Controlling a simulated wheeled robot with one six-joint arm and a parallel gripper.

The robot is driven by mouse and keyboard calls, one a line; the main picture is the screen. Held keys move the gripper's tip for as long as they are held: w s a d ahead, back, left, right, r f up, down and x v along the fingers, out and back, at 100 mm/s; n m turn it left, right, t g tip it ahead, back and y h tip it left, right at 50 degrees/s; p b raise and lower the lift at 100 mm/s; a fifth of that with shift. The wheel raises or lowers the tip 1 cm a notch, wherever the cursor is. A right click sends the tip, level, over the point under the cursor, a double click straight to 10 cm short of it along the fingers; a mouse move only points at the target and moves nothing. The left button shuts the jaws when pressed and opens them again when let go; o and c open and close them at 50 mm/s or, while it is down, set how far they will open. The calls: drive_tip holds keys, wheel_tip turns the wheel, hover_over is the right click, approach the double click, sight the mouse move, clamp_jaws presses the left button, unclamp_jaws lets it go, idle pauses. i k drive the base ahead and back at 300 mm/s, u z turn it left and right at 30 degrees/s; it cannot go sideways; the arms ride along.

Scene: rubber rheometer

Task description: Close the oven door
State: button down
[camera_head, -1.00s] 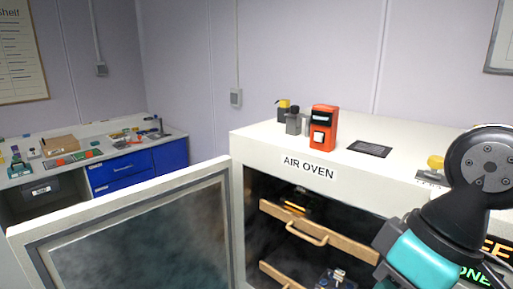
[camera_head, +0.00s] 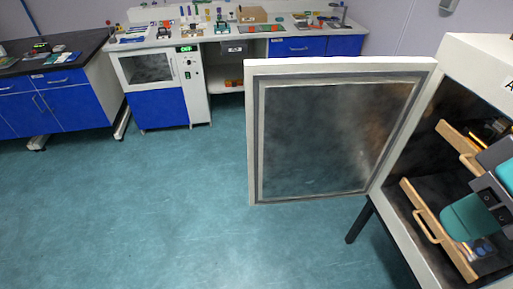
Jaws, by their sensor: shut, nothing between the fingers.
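The oven door (camera_head: 340,135) stands wide open, swung out to the left of the air oven (camera_head: 425,245). It has a white frame with a grey border and a dark, smoky window. It is hinged at its right edge, along the oven's left side. The oven's front opening is exposed, with wooden drawers (camera_head: 425,208) inside. My arm, grey and teal, shows at the right edge, in front of the oven opening and apart from the door.
The teal floor (camera_head: 190,220) is clear left of and in front of the door. A black oven leg (camera_head: 358,220) stands below the hinge. A bench with blue drawers (camera_head: 300,46) lies behind the door, with a small cabinet (camera_head: 155,85) and dark-topped bench (camera_head: 60,70) further left.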

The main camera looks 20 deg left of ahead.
sight(317, 128)
drive_tip(key=u, duration=1.8)
drive_tip(key=i, duration=3.15)
drive_tip(key=z, duration=2.2)
drive_tip(key=k, duration=0.3)
